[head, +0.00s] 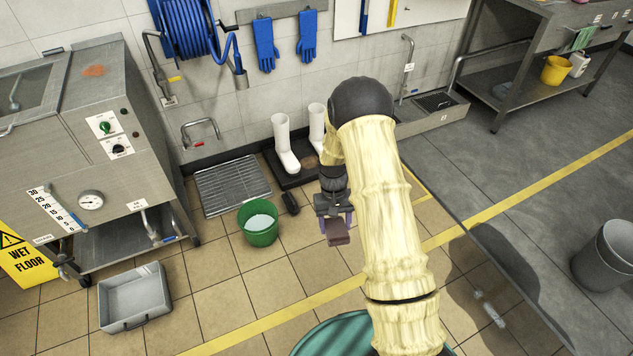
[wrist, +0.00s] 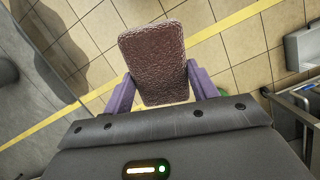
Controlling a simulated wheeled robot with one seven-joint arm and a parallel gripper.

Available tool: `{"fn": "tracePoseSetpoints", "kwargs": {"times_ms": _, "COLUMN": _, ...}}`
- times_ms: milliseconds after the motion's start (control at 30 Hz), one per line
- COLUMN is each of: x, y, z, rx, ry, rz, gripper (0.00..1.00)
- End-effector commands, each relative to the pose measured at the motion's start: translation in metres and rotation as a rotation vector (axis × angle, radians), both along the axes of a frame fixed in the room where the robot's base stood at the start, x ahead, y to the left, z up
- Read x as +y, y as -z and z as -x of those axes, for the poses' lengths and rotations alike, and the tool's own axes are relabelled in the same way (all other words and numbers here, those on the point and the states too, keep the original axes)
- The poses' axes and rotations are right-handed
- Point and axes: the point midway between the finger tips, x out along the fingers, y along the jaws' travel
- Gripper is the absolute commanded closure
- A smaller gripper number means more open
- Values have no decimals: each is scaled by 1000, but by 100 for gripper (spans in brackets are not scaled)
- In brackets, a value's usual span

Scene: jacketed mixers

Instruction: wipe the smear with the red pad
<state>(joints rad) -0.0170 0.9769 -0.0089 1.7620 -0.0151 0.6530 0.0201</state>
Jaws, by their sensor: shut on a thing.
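The pad (wrist: 155,60) is dark reddish-brown, a rounded block with a rough face. It fills the upper middle of the wrist view and shows small in the head view (head: 339,239). My gripper (wrist: 157,84) is shut on it, with one purple finger on each side. In the head view my gripper (head: 335,217) hangs in the air over the tiled floor, right of the green bucket. An orange-brown smear (head: 94,71) lies on the top of the steel mixer (head: 150,168) at the left. The pad is well apart from the smear, to its right.
A green bucket (head: 259,236) of pale liquid stands beside a floor grate (head: 232,184). White boots (head: 283,142) stand on a dark tray by the wall. A grey tub (head: 134,298) and a wet-floor sign (head: 25,258) are by the mixer. A bin (head: 607,255) stands far right.

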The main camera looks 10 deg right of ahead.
Motion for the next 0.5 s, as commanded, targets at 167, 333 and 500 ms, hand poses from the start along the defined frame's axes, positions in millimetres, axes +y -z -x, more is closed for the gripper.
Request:
{"fn": "tracePoseSetpoints", "kwargs": {"times_ms": 167, "x": 0, "y": 4, "z": 12, "rx": 6, "ry": 0, "rz": 0, "gripper": 60}}
{"fn": "tracePoseSetpoints", "kwargs": {"times_ms": 333, "x": 0, "y": 17, "z": 28, "rx": 6, "ry": 0, "rz": 0, "gripper": 60}}
{"fn": "tracePoseSetpoints", "kwargs": {"times_ms": 500, "x": -1, "y": 29, "z": 46, "rx": 5, "ry": 2, "rz": 1, "gripper": 60}}
